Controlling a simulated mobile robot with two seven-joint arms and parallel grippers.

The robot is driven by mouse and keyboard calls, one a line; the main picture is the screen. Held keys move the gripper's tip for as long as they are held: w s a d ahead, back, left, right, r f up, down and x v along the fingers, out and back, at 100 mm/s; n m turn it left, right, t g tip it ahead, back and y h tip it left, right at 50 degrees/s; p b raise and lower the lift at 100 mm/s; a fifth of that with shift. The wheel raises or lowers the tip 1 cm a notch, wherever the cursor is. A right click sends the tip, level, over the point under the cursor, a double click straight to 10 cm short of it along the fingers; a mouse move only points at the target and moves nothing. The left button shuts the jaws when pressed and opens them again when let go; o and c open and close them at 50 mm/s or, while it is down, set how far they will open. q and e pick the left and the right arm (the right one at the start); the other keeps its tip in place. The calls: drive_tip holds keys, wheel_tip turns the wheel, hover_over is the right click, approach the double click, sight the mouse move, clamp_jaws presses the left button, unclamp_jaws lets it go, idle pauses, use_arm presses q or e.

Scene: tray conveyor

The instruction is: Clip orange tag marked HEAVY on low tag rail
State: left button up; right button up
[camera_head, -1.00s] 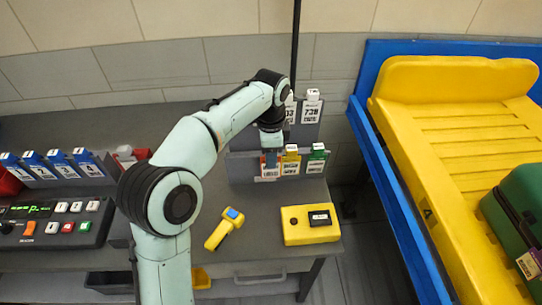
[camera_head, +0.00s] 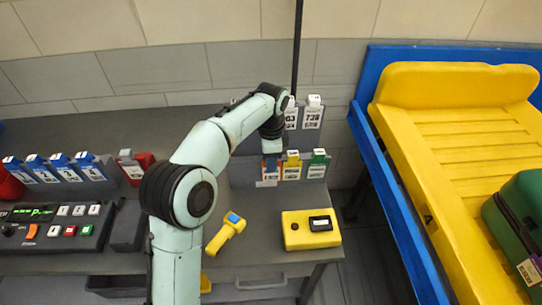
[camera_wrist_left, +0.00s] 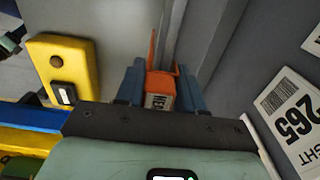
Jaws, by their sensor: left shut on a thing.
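The orange tag (camera_wrist_left: 160,85) sits between the blue fingers of my left gripper (camera_wrist_left: 161,88) in the left wrist view, with part of a label reading like HEAVY facing the camera. In the head view my left gripper (camera_head: 271,162) is shut on it, pointing down at the left end of the lower row on the grey tag rack (camera_head: 243,172). A yellow tag (camera_head: 292,167) and a green tag (camera_head: 317,165) stand just to its right. I cannot tell which part is the low tag rail. My right gripper is not in view.
A yellow box (camera_head: 298,238) and a yellow handheld scanner (camera_head: 222,238) lie on the grey table. A red tag (camera_head: 132,170) and several blue tags (camera_head: 50,166) stand at left above a control panel (camera_head: 45,230). A yellow tray (camera_head: 455,150) fills the right side.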

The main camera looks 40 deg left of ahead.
use_arm(q)
drive_tip(key=shift+f, duration=0.25)
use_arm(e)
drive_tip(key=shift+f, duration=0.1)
use_arm(q)
drive_tip(key=o, duration=1.1)
drive_tip(key=shift+o, duration=0.2)
drive_tip(key=shift+r, duration=0.1)
wheel_tip(320, 180, up, 13)
drive_tip(key=p, duration=0.4)
drive_tip(key=shift+r, duration=0.1)
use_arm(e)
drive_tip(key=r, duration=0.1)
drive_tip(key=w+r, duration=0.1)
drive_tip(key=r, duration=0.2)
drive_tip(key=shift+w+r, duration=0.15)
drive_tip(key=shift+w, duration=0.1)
